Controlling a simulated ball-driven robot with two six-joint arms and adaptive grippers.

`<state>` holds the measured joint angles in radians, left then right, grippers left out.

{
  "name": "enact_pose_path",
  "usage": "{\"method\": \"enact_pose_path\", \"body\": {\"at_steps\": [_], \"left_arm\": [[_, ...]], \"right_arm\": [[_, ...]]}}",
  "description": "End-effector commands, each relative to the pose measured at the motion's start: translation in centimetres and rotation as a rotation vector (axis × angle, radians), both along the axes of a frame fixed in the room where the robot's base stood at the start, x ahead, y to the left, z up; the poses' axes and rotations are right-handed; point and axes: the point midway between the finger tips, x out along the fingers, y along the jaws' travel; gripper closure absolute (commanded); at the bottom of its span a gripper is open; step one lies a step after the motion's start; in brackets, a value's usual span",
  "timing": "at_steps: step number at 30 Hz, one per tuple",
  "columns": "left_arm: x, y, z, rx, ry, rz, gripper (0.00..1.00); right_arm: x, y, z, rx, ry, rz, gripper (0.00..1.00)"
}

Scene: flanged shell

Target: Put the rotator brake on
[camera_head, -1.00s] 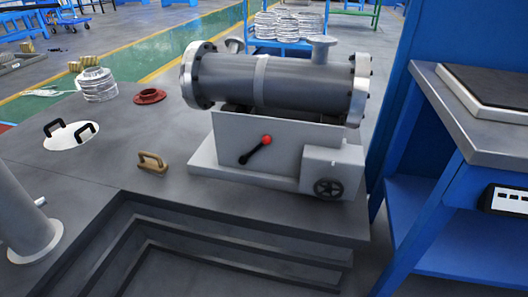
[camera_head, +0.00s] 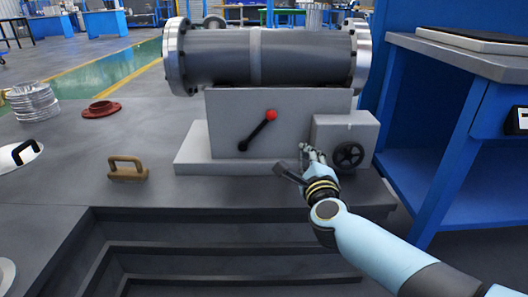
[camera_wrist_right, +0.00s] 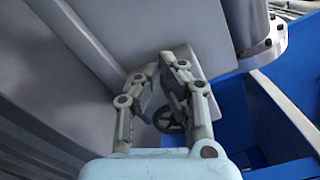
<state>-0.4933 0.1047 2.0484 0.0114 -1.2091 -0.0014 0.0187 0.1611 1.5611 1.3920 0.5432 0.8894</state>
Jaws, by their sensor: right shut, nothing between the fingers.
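The black brake lever (camera_head: 257,131) with a red knob (camera_head: 271,115) is on the front of the grey rotator box (camera_head: 225,110). It tilts up to the right from its pivot. A grey flanged shell (camera_head: 215,57) lies across the top. My right gripper (camera_head: 308,150) is shut and empty, in front of the box, right of and below the red knob and apart from it. Its fingers also show in the right wrist view (camera_wrist_right: 168,62), where the lever is not seen. My left gripper is not in view.
A gearbox with a black handwheel (camera_head: 348,156) is just right of my right gripper; the handwheel shows behind the fingers in the wrist view (camera_wrist_right: 168,120). A blue bench (camera_head: 450,190) stands at the right. A brown handle (camera_head: 127,169) is on the platform at the left.

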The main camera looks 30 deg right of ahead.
Motion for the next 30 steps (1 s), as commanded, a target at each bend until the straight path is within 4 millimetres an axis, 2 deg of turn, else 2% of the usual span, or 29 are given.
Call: {"method": "enact_pose_path", "body": {"at_steps": [1,5,20,23,30], "left_arm": [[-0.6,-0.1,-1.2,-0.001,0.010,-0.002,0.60],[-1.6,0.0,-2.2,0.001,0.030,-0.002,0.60],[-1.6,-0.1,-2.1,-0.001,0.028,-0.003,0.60],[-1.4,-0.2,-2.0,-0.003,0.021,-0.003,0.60],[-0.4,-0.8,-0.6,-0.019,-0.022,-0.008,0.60]], "right_arm": [[0.4,0.0,-0.9,-0.004,-0.007,0.002,1.00],[1.2,-0.1,-1.1,-0.009,-0.017,0.004,1.00],[1.9,-0.3,-0.8,-0.013,-0.020,0.006,1.00],[2.9,-0.9,-0.9,-0.015,-0.019,0.007,1.00],[7.2,-3.3,-1.0,-0.015,-0.018,0.006,1.00]]}}
